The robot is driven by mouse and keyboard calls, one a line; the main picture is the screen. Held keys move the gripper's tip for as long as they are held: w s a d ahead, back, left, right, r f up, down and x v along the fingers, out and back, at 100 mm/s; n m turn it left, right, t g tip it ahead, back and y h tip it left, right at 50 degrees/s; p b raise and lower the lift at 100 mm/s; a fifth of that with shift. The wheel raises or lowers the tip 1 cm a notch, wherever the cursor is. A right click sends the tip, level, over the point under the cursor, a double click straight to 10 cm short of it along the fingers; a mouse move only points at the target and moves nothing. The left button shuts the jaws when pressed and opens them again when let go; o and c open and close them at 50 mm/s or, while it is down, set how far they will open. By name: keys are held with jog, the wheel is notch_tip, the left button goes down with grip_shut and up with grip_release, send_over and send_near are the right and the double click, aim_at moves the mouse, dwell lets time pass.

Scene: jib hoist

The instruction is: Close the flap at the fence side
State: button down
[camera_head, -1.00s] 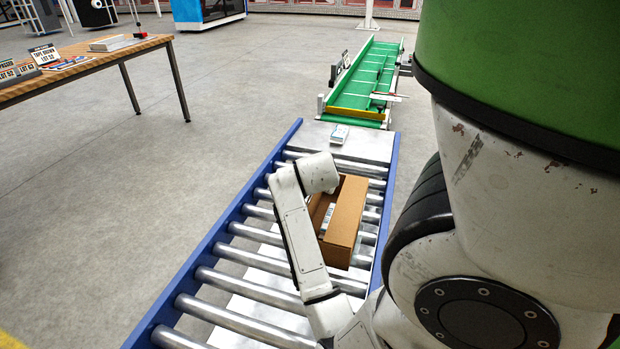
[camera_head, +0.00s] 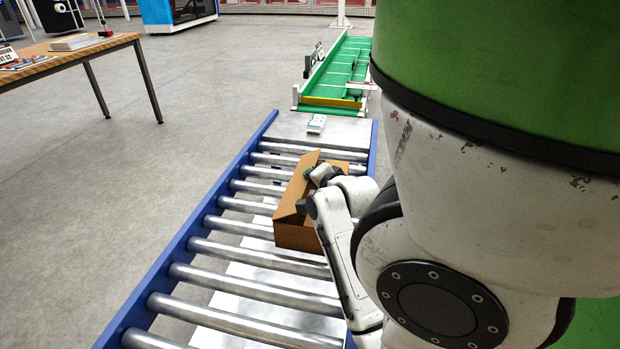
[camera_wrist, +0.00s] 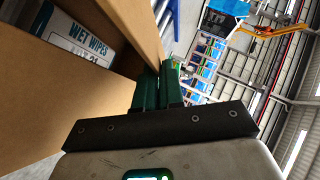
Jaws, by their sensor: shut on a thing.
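An open brown carton (camera_head: 295,236) stands on the roller conveyor. Its left flap (camera_head: 297,186) stands raised along the left side. In the wrist view, carton cardboard (camera_wrist: 140,25) fills the upper left, with a pack labelled "WET WIPES" (camera_wrist: 85,38) inside. My gripper (camera_head: 309,174) is at the carton's upper right, reaching in over the right side. Its green fingers (camera_wrist: 155,85) are close together at a cardboard edge and appear shut on a carton flap; the grip itself is partly hidden. My arm hides most of the carton's right side in the head view.
The roller conveyor (camera_head: 215,222) has blue side rails. A small white pack (camera_head: 316,123) lies on the plate beyond the rollers. A green belt conveyor (camera_head: 338,75) stands behind. A wooden table (camera_head: 75,52) is at the left, with clear floor between.

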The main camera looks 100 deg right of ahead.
jog(key=shift+f, duration=0.1)
dwell(0.4)
jog(key=c, duration=1.3)
grip_release()
jog(key=shift+s+a, duration=0.1)
jog(key=shift+a, duration=0.05)
jog(key=p+v, duration=0.2)
jog(key=v, duration=0.8)
jog(key=shift+s+a, duration=0.2)
jog(key=shift+a, duration=0.05)
jog(key=shift+c, duration=0.5)
